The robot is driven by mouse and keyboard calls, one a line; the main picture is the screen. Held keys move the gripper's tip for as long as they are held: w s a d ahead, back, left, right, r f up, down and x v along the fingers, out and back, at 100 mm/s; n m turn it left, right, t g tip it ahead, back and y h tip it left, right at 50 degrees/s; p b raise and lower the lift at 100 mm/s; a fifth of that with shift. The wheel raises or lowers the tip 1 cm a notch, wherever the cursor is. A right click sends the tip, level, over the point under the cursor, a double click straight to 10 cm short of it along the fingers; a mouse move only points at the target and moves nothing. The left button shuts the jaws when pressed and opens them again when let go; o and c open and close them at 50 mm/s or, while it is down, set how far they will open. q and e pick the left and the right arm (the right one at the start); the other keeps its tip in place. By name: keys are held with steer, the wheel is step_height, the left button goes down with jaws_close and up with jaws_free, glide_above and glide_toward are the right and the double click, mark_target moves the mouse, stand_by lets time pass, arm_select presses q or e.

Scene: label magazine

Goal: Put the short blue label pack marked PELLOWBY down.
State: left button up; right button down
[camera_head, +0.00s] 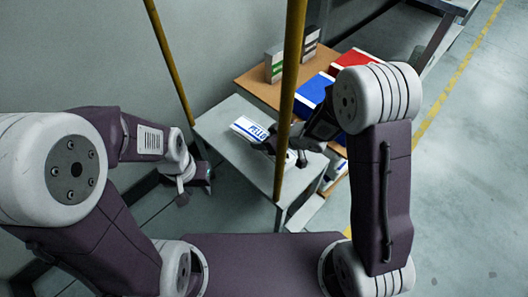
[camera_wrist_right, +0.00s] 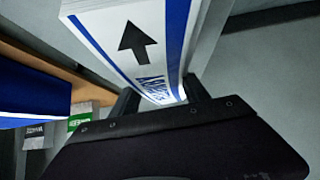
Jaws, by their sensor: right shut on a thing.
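The short label pack (camera_head: 247,128) is white with blue bands and blue lettering, of which "PELLO" can be read in the head view. It lies or hovers over the grey table; I cannot tell whether it touches the top. My right gripper (camera_head: 273,144) is shut on its near end. In the right wrist view the pack (camera_wrist_right: 135,40) sits between the two dark fingers, with a black arrow on its white face and part of the lettering near the fingers. My left gripper (camera_head: 198,183) hangs left of the table, away from the pack; its jaws are too small to read.
A wooden surface (camera_head: 252,82) behind the grey table (camera_head: 213,125) bears a blue pack (camera_head: 312,93), a red pack (camera_head: 352,62), a green-marked pack (camera_head: 274,64) and a dark-marked pack (camera_head: 310,44). Yellow posts (camera_head: 292,60) (camera_head: 168,58) stand near. The table's left part looks bare.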

step_height(320, 180, down, 4)
steer(key=b, duration=0.3)
steer(key=shift+f+b, duration=0.15)
steer(key=shift+b, duration=0.25)
steer(key=shift+r, duration=0.25)
steer(key=c, duration=0.6)
jaws_free()
steer(key=shift+f, duration=0.1)
steer(key=shift+o, duration=0.2)
steer(key=shift+r+p, duration=0.25)
steer(key=shift+p, duration=0.15)
steer(key=p+v, duration=0.6)
steer(key=v, duration=0.5)
steer(key=shift+s+d+r, duration=0.15)
steer(key=shift+d+r, duration=0.05)
steer(key=shift+r, duration=0.05)
steer(key=shift+s, duration=0.1)
